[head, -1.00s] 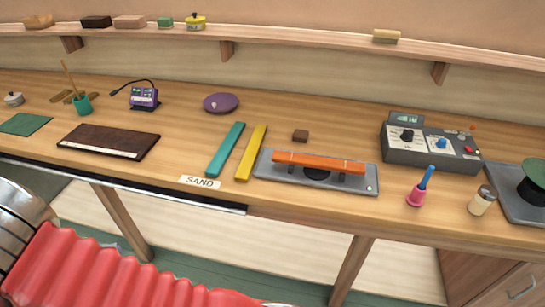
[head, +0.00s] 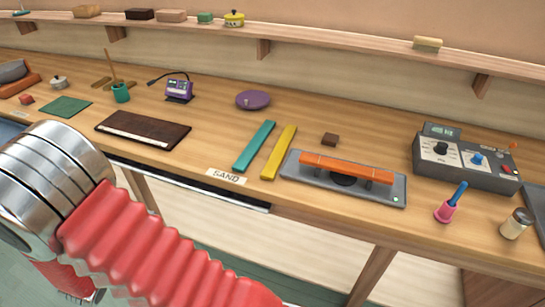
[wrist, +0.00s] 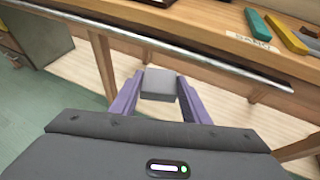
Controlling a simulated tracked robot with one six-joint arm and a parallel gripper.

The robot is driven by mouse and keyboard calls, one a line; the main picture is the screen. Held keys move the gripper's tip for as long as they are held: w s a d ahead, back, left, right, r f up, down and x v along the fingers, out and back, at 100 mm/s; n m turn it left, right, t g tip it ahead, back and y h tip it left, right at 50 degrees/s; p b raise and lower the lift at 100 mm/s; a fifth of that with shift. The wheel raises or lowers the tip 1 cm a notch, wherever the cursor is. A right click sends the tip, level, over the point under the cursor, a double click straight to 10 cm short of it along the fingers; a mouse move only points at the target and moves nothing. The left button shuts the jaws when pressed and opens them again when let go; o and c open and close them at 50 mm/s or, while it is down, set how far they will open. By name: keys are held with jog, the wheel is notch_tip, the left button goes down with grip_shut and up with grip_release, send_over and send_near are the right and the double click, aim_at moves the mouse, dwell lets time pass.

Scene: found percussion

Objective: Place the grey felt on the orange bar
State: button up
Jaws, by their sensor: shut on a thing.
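In the wrist view my gripper (wrist: 158,98) has its two purple fingers closed on the grey felt (wrist: 158,84), a small grey block held between the fingertips. It hangs in the air in front of the bench, below the bench's front edge. The orange bar (head: 348,168) lies across supports on a grey plate (head: 300,186) on the bench, right of centre in the head view. The bar's top looks bare. The gripper and felt are out of the head view, where only my red-sleeved arm shows at lower left.
Left of the plate lie a yellow bar (head: 279,152) and a teal bar (head: 254,145). A small brown block (head: 330,140) sits behind the orange bar. A metal rail (wrist: 150,42) runs along the bench front.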

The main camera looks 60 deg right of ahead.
jog(key=s+d+r+m+g, duration=0.2)
jog(key=s+d+r, duration=0.1)
jog(key=d, duration=0.7)
jog(key=s+d+r+m+g+h, duration=0.1)
jog(key=s+d+r+m+g, duration=0.1)
jog(key=s+d, duration=0.4)
jog(key=s+d+r+m+g+h, duration=0.1)
jog(key=s+d+r+m+g, duration=0.2)
jog(key=d, duration=1.2)
jog(key=shift+s+d+r+g, duration=0.25)
jog(key=shift+s+r+g, duration=0.25)
jog(key=shift+s+r, duration=0.6)
jog(key=s+d+r+m+g, duration=0.2)
jog(key=s+d, duration=0.3)
jog(key=s, duration=0.4)
jog(key=s+d+r+m+g+y, duration=0.1)
jog(key=s+d+r, duration=0.3)
jog(key=s, duration=0.5)
jog(key=s+d+r+m+g, duration=0.2)
jog(key=s+d, duration=0.3)
jog(key=s, duration=0.4)
jog(key=shift+d+r+m+g+y, duration=0.3)
jog(key=shift+d+r+g+y, duration=0.1)
jog(key=shift+r+g, duration=0.2)
jog(key=shift+f, duration=0.1)
send_over(341, 167)
jog(key=shift+f, duration=3.05)
